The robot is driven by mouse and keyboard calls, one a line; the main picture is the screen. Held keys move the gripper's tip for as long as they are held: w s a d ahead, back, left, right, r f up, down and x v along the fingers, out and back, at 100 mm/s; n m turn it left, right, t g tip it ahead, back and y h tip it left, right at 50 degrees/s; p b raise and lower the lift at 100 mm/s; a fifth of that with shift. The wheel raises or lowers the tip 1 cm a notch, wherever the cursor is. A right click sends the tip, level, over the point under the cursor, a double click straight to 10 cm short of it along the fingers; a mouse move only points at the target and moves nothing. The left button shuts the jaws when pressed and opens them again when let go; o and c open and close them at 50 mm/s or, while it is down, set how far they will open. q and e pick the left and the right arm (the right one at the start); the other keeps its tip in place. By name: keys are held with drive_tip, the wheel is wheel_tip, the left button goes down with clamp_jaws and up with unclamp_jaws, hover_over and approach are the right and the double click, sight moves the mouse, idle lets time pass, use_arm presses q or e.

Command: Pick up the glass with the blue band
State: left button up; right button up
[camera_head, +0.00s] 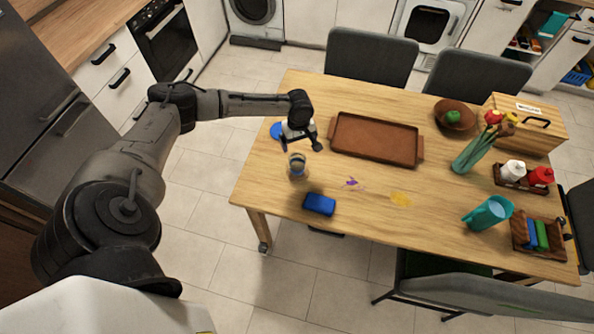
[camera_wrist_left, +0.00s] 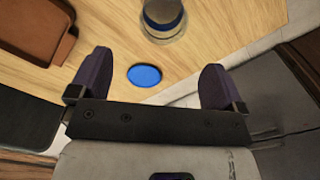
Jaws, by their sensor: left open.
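The glass with the blue band (camera_head: 297,167) stands on the wooden table near its left edge. It looks clear, and it also shows in the left wrist view (camera_wrist_left: 163,20) at the top, cut off by the frame. My left gripper (camera_head: 301,145) is open and empty, just behind the glass as seen from the head. In the left wrist view the spread fingers (camera_wrist_left: 153,80) have the glass beyond their tips, not between them. My right gripper is not in view.
A flat blue disc (camera_head: 276,131) lies on the table by my left gripper. A brown tray (camera_head: 376,140) is to the right of the glass. A blue sponge-like block (camera_head: 319,204) lies in front. A teal pitcher (camera_head: 488,214) and a vase (camera_head: 468,157) stand farther right.

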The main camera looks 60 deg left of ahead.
use_arm(q)
approach(297, 162)
drive_tip(key=shift+s+d+f+b, duration=0.15)
drive_tip(key=shift+d+f+b, duration=0.1)
drive_tip(key=shift+d, duration=0.3)
drive_tip(key=shift+s+d+f+b, duration=0.15)
drive_tip(key=shift+d+f, duration=0.05)
drive_tip(key=shift+d, duration=0.3)
drive_tip(key=shift+s+d+f+b, duration=0.1)
drive_tip(key=shift+s+f+b, duration=0.05)
drive_tip(key=shift+f, duration=1.2)
drive_tip(key=shift+s+f+b, duration=0.15)
drive_tip(key=shift+f, duration=1.2)
drive_tip(key=shift+c, duration=0.2)
drive_tip(key=c, duration=1)
drive_tip(key=shift+r, duration=0.1)
